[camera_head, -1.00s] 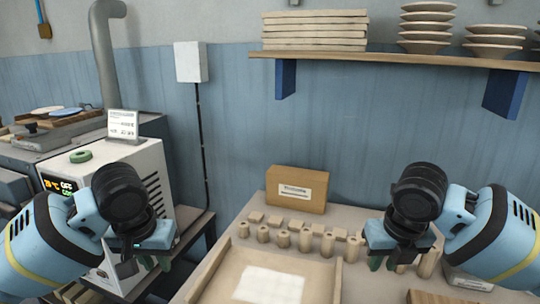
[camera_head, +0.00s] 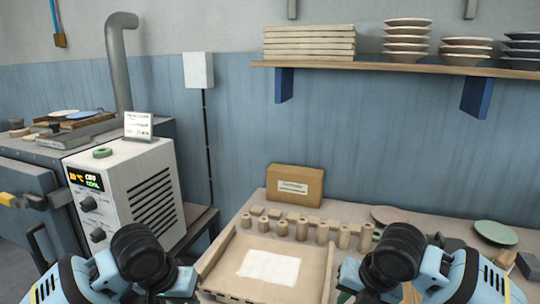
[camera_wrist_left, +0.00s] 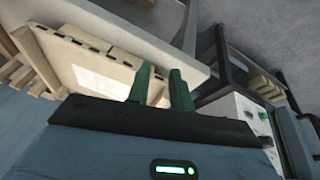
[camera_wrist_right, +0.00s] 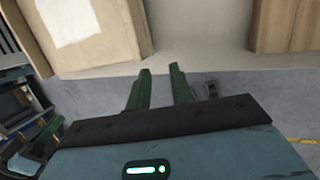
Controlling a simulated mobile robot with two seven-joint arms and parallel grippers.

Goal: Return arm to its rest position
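My left arm (camera_head: 70,285) and right arm (camera_head: 480,285) come in low at the bottom corners of the head view, on either side of the wooden tray (camera_head: 212,262). My left gripper's two green fingers (camera_wrist_left: 160,78) stand apart in the left wrist view, with nothing between them. My right gripper's green fingers (camera_wrist_right: 160,75) are also apart and empty in the right wrist view. Both grippers are near the table's front edge, and their fingertips are mostly cut off or hidden in the head view.
A white control box (camera_head: 140,195) stands at the left. Several small clay cylinders (camera_head: 302,230) stand behind the tray, before a cardboard box (camera_head: 295,186). A green plate (camera_head: 495,233) lies at the right. A shelf (camera_head: 390,65) with plates is above.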

